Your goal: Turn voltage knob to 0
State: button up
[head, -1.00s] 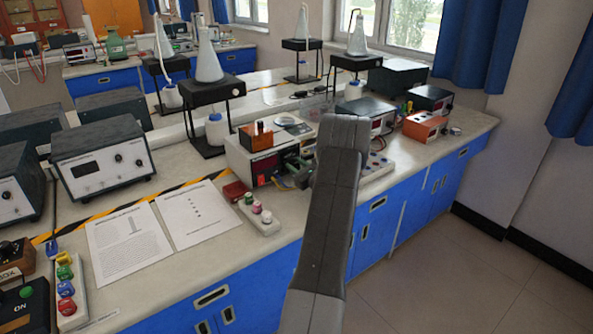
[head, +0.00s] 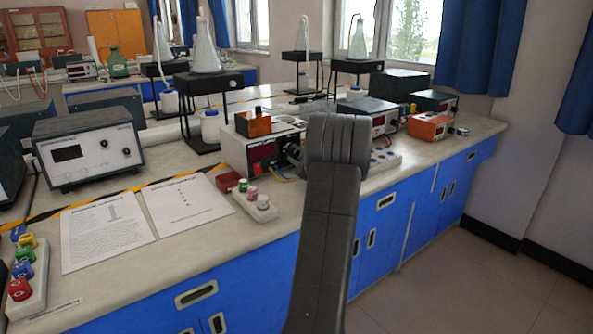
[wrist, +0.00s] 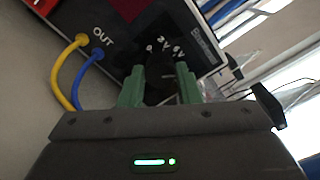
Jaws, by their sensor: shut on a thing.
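The voltage knob (wrist: 160,90) is a dark knob on a black front panel (wrist: 120,35), with "0", "2V" and "6V" marked around it. In the wrist view the green fingers of my gripper (wrist: 158,84) stand on both sides of it and are shut on it. The knob's pointer is too dark to read. Yellow and blue leads plug in beside the word OUT.
On the bench (head: 120,270) lie paper sheets (head: 190,203) and a socket strip (head: 255,205) left of my arm. An orange box (head: 430,126) and other instruments stand to the right. Flask stands (head: 205,85) are behind. Floor is free at lower right.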

jog(key=n+b, duration=0.2)
jog(key=b, duration=0.1)
jog(key=f+n+b, duration=0.1)
jog(key=n+b, duration=0.1)
jog(key=b, duration=0.2)
jog(key=n+b, duration=0.4)
jog(key=b, duration=0.3)
jog(key=shift+n, duration=0.4)
jog(key=n+b, duration=0.3)
jog(key=shift+r, duration=0.2)
jog(key=shift+r+n+b, duration=0.1)
jog(key=shift+n+b, duration=0.3)
jog(key=shift+n, duration=1.2)
jog(key=o, duration=1)
jog(key=shift+c, duration=0.2)
jog(key=shift+s, duration=0.1)
